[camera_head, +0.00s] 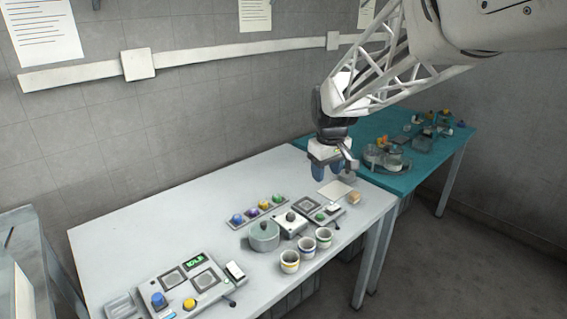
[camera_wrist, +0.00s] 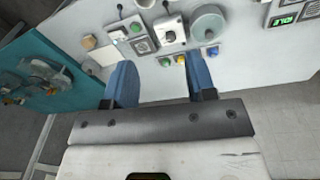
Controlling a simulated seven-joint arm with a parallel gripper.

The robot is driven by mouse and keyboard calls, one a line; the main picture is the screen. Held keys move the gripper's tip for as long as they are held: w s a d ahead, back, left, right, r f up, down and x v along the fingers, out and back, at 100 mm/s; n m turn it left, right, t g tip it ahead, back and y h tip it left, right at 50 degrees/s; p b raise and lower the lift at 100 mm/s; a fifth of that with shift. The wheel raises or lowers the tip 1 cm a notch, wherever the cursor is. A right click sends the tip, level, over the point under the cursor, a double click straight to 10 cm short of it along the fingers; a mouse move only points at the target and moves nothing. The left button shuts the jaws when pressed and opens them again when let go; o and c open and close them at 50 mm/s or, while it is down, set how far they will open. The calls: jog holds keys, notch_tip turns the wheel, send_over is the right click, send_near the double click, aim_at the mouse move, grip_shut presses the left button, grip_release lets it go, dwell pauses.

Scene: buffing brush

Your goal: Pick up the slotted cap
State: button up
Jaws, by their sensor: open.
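My gripper (camera_head: 328,172) hangs above the back right of the white table (camera_head: 130,235), its blue fingers pointing down. In the wrist view my gripper (camera_wrist: 159,62) is open, with nothing between its fingers. I cannot tell which thing is the slotted cap. A strip (camera_head: 259,211) of small coloured round pieces lies left of my gripper; the pieces are too small to show slots. A grey round pot (camera_head: 264,237) with a knob on top stands in front of the strip; it also shows in the wrist view (camera_wrist: 208,25).
Three cups (camera_head: 307,247) stand near the front edge. Two small boxes (camera_head: 290,222) (camera_head: 319,210) with a knob and buttons stand behind them. A wooden block (camera_head: 354,196) and pale sheet (camera_head: 333,190) lie at right. A control panel (camera_head: 187,284) stands front left. A teal table (camera_head: 440,165) holds glassware.

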jog(key=w+a+f+n, duration=0.2)
jog(key=w+a+f, duration=0.25)
jog(key=w, duration=0.25)
jog(key=w+a+f+n, duration=0.1)
jog(key=w+a+f, duration=0.35)
jog(key=w, duration=0.35)
jog(key=n+g, duration=0.1)
jog(key=n, duration=0.3)
send_over(261, 202)
jog(key=f, duration=1.3)
jog(key=shift+w+d+f, duration=0.15)
jog(key=shift+d+f, duration=0.05)
jog(key=shift+f, duration=0.2)
jog(key=shift+f, duration=1.25)
jog(key=shift+a+f, duration=0.15)
jog(key=shift+f, duration=2.5)
